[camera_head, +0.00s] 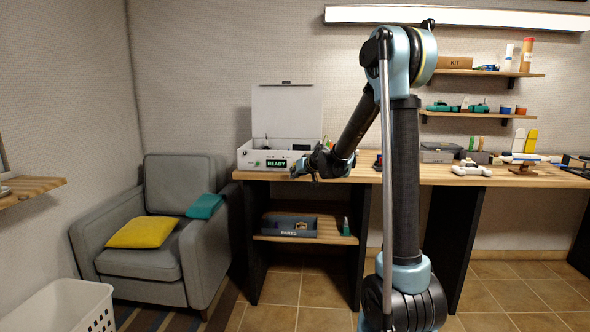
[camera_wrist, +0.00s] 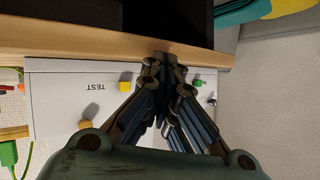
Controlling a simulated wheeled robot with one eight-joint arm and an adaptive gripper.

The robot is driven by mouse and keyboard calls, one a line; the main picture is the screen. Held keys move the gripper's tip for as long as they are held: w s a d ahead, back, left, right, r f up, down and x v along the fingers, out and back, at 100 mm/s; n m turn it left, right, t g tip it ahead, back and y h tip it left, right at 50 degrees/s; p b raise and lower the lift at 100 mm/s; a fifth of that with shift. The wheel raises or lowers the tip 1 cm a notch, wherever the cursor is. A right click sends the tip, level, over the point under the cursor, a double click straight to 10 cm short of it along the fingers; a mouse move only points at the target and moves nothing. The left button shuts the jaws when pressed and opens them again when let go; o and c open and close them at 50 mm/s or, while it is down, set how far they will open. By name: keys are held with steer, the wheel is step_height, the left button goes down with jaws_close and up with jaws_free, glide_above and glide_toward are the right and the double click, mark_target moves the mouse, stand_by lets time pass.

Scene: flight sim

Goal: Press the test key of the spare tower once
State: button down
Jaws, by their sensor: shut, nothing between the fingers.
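A white case (camera_head: 247,159) with its lid raised stands at the left end of the desk, and its front display reads READY in green. No label in view names the spare tower. In the wrist view the white case (camera_wrist: 60,110) carries the word TEST, upside down, with a small yellow key (camera_wrist: 125,86) beside it. A green button (camera_wrist: 198,82) lies to the right, and an orange-yellow knob (camera_wrist: 84,124) nearer the camera. My gripper (camera_wrist: 168,62) is shut and empty, its tips between the yellow key and the green button. In the head view my gripper (camera_head: 300,172) is before the case front.
The wooden desk (camera_head: 420,174) runs right, with a white controller (camera_head: 471,169) and other small items on it. A parts bin (camera_head: 289,225) sits on the shelf below. A grey armchair (camera_head: 150,262) with cushions stands left. A green connector (camera_wrist: 8,153) shows in the wrist view.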

steer(key=shift+w, duration=2.45)
steer(key=shift+w+d+r, duration=0.1)
steer(key=shift+w, duration=0.75)
stand_by(0.4)
steer(key=shift+s, duration=0.95)
steer(key=shift+s, duration=0.1)
steer(key=shift+s, duration=2.4)
